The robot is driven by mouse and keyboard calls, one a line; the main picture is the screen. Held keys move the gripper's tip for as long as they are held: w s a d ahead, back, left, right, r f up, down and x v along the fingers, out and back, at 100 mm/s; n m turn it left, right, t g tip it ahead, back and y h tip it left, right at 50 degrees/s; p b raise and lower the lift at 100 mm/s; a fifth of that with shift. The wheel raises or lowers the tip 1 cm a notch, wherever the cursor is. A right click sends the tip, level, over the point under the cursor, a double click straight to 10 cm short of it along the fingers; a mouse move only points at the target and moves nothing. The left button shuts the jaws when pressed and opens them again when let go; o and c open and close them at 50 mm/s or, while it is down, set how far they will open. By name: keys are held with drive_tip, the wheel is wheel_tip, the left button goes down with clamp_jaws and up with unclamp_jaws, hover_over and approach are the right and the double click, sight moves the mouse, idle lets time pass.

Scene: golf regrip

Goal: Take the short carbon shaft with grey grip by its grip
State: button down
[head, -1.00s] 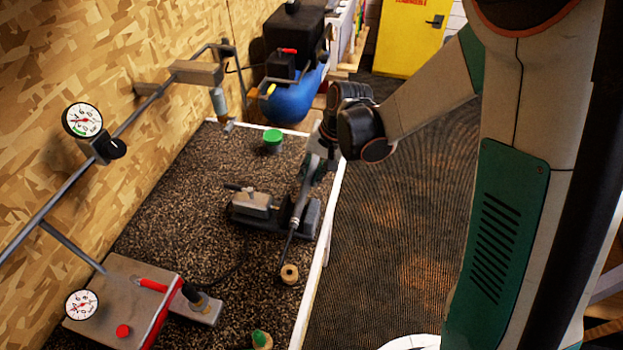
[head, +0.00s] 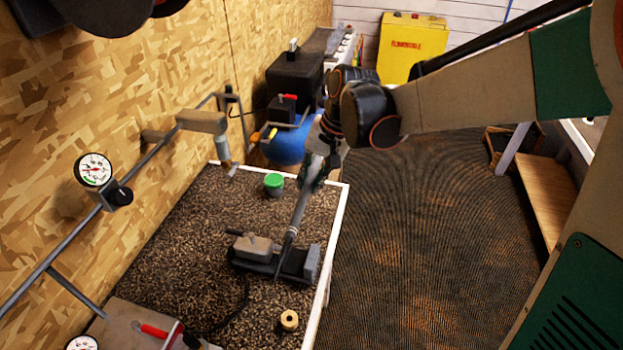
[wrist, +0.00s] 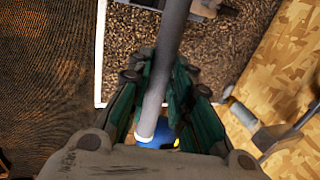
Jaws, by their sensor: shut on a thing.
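The short carbon shaft with grey grip (head: 304,205) is tilted over the workbench, its grey upper end at my gripper (head: 318,170). Its dark lower end passes in front of a small vice (head: 272,258); I cannot tell whether it touches it. In the wrist view the grey grip (wrist: 172,45) runs between the green fingers of my gripper (wrist: 157,95), with a pale end cap (wrist: 151,133) near the palm. The fingers are shut on the grip.
The speckled bench top (head: 190,235) has a pale raised edge at right. A pipe with gauges (head: 94,170) runs along the left wall. A blue tank (head: 288,148) is behind the bench.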

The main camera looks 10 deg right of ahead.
drive_tip(key=shift+r, duration=0.1)
wheel_tip(320, 180, up, 10)
drive_tip(key=p, duration=0.7)
idle(0.3)
